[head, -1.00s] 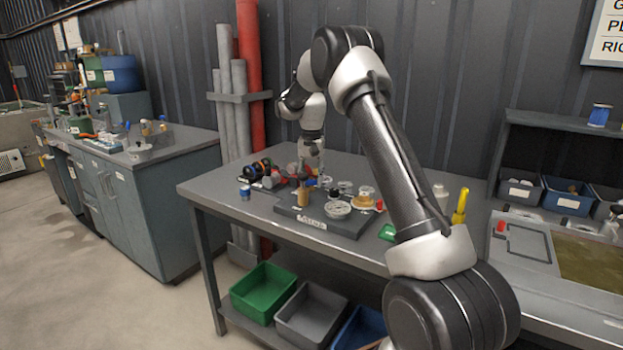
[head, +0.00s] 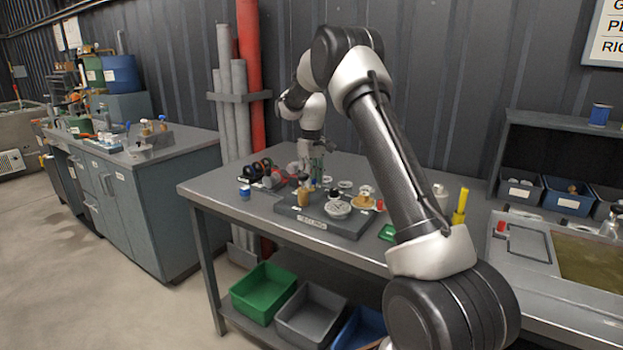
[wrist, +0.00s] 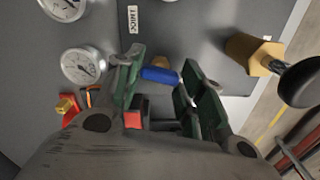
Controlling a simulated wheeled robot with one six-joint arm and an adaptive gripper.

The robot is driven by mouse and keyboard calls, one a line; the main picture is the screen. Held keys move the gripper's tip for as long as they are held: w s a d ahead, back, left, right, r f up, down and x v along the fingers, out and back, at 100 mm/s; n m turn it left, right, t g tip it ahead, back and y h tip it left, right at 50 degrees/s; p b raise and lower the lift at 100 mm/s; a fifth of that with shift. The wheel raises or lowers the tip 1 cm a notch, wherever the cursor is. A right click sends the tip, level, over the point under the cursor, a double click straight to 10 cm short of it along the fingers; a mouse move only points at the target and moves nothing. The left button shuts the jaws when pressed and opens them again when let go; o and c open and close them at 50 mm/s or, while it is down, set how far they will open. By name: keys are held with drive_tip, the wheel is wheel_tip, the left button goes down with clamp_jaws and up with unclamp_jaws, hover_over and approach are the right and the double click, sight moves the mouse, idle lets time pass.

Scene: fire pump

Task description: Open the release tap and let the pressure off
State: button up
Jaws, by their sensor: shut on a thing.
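In the wrist view my gripper (wrist: 160,82) has its green-sided fingers closed about a short blue cylindrical handle (wrist: 158,75), taken to be the release tap's. The handle lies across between the fingertips, beside the plate with the "JOINT" label (wrist: 132,18). What it joins to is hidden. A round white gauge (wrist: 83,66) is left of the fingers, and a second gauge (wrist: 64,6) is cut by the top edge. In the head view my gripper (head: 318,168) points down at the back of the dark board (head: 310,224) on the bench; the handle is too small to tell there.
A brass hexagonal fitting (wrist: 254,54) and a black knob (wrist: 298,84) stand right of the fingers. A red part with brass (wrist: 67,106) is at left.

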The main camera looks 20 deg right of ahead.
drive_tip(key=shift+n, duration=1.3)
drive_tip(key=o, duration=1)
drive_tip(key=shift+r, duration=0.1)
wheel_tip(320, 180, up, 12)
drive_tip(key=shift+f, duration=0.1)
